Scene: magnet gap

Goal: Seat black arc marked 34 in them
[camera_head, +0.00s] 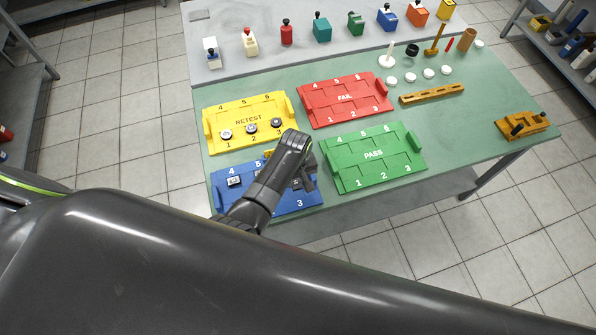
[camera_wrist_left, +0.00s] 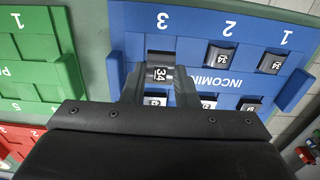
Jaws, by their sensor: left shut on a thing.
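A black arc marked 34 (camera_wrist_left: 159,73) sits between the fingers of my left gripper (camera_wrist_left: 160,88) in the left wrist view. The gripper is shut on it, over the compartment numbered 3 of the blue INCOMING tray (camera_wrist_left: 140,20). I cannot tell whether the arc still touches the tray. More black arcs lie in the tray, one in compartment 2 (camera_wrist_left: 221,56) and one in compartment 1 (camera_wrist_left: 271,62), with others in the row nearer the gripper. In the head view my left gripper (camera_head: 306,182) is over the blue tray (camera_head: 222,203) and hides part of it. My right gripper is not in view.
A yellow RETEST tray (camera_head: 212,124) holds round pieces in compartments 1 to 3. The red FAIL tray (camera_head: 345,97) and green PASS tray (camera_head: 373,155) look empty. An orange fixture (camera_head: 521,126) stands at the table's right. An orange bar (camera_head: 432,93) and white discs lie behind.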

